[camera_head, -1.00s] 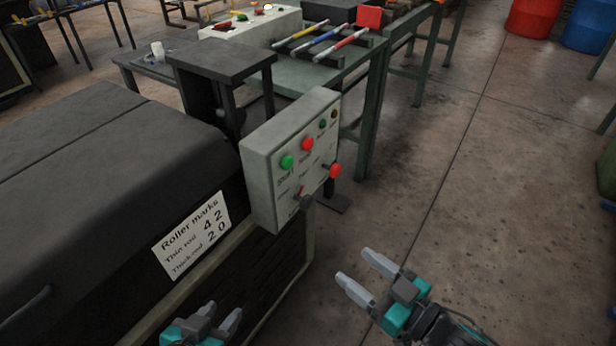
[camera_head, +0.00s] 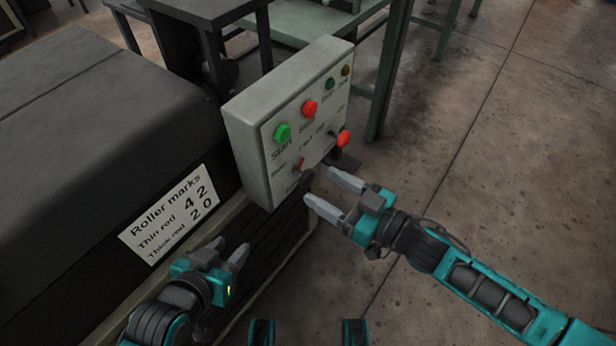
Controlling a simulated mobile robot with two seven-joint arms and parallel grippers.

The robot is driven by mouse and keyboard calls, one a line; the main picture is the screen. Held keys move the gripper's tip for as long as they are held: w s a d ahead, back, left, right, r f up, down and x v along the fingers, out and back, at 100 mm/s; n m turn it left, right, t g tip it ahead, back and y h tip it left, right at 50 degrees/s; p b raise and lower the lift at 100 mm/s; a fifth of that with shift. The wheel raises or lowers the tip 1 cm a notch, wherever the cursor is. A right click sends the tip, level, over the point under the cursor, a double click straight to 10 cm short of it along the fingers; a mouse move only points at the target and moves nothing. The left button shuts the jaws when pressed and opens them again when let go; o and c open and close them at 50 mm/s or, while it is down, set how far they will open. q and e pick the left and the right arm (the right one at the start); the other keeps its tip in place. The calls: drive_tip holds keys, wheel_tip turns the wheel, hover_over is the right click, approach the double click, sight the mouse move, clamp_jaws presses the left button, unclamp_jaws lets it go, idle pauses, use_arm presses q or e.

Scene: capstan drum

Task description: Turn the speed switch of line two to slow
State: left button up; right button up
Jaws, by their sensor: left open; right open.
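A grey control box (camera_head: 240,125) stands at the end of the dark machine. Its face has a green button (camera_head: 283,134) marked Start, a red button (camera_head: 310,108), a lever with a red knob (camera_head: 344,138), a small red-marked switch (camera_head: 300,163) and a dark knob (camera_head: 307,178) at the bottom. The labels near the lever and switch are too small to read surely, so I cannot tell which is the speed switch. My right gripper (camera_head: 321,185) is open and empty just right of the dark knob; contact cannot be told. My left gripper (camera_head: 230,247) is open and empty, lower left of the box.
The black machine (camera_head: 100,130) fills the left, with a white roller marks sign (camera_head: 170,215). A dark stand (camera_head: 205,10) and a green table frame (camera_head: 395,60) are behind the box. Concrete floor (camera_head: 520,160) is free at the right.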

sight(312, 180)
drive_tip(key=x, duration=0.5)
drive_tip(key=shift+b, duration=0.35)
drive_tip(key=c, duration=1)
